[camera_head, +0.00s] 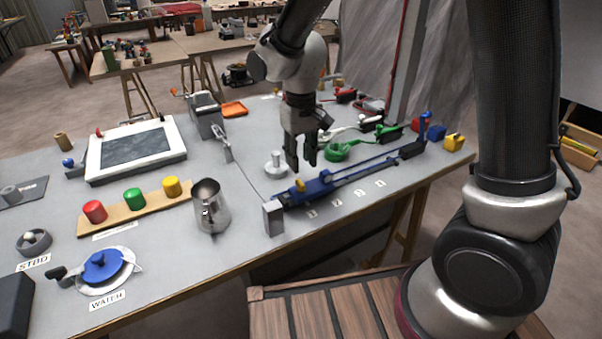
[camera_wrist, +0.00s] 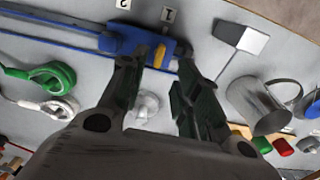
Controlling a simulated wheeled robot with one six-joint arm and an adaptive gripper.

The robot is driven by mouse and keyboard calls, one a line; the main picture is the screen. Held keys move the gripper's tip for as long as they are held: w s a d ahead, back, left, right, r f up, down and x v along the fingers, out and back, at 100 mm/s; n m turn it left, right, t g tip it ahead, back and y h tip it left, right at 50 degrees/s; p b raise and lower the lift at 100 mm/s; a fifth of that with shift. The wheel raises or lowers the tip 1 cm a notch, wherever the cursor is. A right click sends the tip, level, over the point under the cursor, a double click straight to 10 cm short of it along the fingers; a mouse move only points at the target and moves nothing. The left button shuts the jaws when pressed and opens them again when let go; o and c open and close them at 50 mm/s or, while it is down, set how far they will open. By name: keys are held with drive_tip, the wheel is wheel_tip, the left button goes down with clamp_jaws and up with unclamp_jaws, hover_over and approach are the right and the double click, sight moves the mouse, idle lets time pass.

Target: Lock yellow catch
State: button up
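A small yellow catch (camera_head: 298,185) sits on the blue carriage at the near left end of a long blue rail (camera_head: 350,173). In the wrist view the yellow catch (camera_wrist: 159,56) shows between my fingertips, on the blue carriage (camera_wrist: 140,42). My gripper (camera_head: 301,164) points down over the rail's left end. Its two fingers are apart with nothing held between them. In the wrist view my gripper (camera_wrist: 157,68) frames the catch from both sides. I cannot tell whether a finger touches it.
A grey metal block (camera_head: 273,218) stands at the rail's left end, with a steel jug (camera_head: 210,207) further left. A pale round knob (camera_head: 275,164) is close behind the gripper. A green cable coil (camera_head: 337,151) lies behind the rail. Number labels line the table's front strip.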

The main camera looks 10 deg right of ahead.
wheel_tip(320, 180, up, 5)
drive_tip(key=shift+f, duration=0.15)
drive_tip(key=s+d+r+m+t, duration=0.2)
drive_tip(key=s+d+r, duration=0.4)
drive_tip(key=s+d, duration=0.3)
drive_tip(key=s+d+r+m+t, duration=0.1)
drive_tip(key=s+d+r, duration=0.5)
drive_tip(key=d, duration=1)
drive_tip(key=s+t, duration=0.1)
drive_tip(key=s, duration=0.2)
drive_tip(key=shift+s+r+m, duration=0.25)
drive_tip(key=shift+s+m, duration=0.05)
drive_tip(key=shift+m, duration=0.1)
drive_tip(key=shift+a, duration=0.15)
